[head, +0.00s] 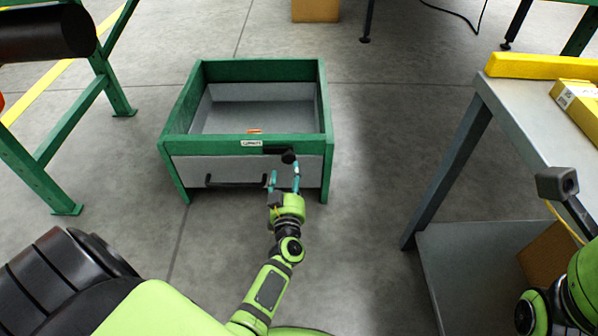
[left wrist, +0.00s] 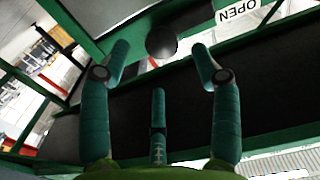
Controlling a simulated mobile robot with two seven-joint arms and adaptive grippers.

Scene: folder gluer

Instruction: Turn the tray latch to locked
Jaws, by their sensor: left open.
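The tray (head: 188,152) is a green-framed box with a grey front and a black pull handle (head: 235,182). The latch (head: 276,150) is a dark bar on the front's upper green rail, lying sideways with a round black knob (head: 288,157) at its right end. A white OPEN label (head: 251,143) sits left of the knob. My left gripper (head: 284,176) is open just in front of the knob. In the left wrist view the knob (left wrist: 161,42) shows between the spread teal fingertips, with no clear contact. I see no locked label.
A grey workbench (head: 515,118) with yellow boxes stands at the right, with a lower shelf (head: 475,265). A green frame (head: 70,130) stands at the left. A small orange piece (head: 254,130) shows at the tray's front. The floor around the tray is clear.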

